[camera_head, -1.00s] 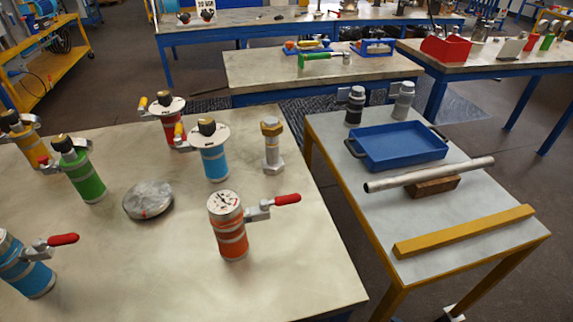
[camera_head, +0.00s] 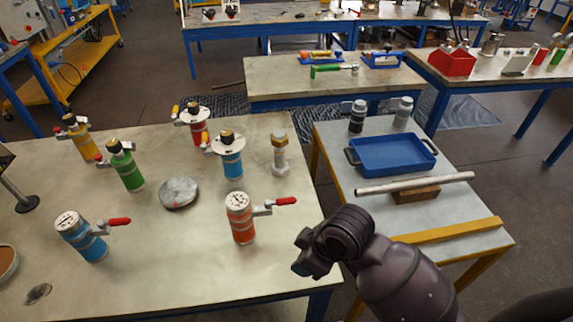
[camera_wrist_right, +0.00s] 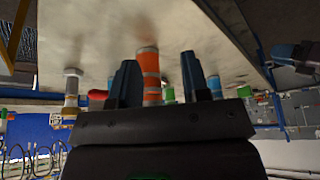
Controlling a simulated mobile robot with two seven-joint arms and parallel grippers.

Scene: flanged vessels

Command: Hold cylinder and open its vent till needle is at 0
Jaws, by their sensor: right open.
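An orange cylinder (camera_head: 241,222) with a white gauge on top stands upright on the large pale table. Its vent valve with a red handle (camera_head: 286,201) points right. The gauge needle is too small to read. My right arm comes in from the lower right, its wrist to the right of the orange cylinder and apart from it. In the right wrist view my right gripper (camera_wrist_right: 159,80) is open and empty. The orange cylinder (camera_wrist_right: 150,72) shows beyond the gap between its fingers, with the red handle (camera_wrist_right: 97,94) to the left. My left gripper is not in view.
A blue gauge cylinder (camera_head: 82,238) with a red handle stands at left. Green (camera_head: 128,170), yellow, red and light-blue cylinders stand behind. A grey disc (camera_head: 179,192) and a bolt (camera_head: 280,155) are near. A side table holds a blue tray (camera_head: 392,154), pipe and yellow bar.

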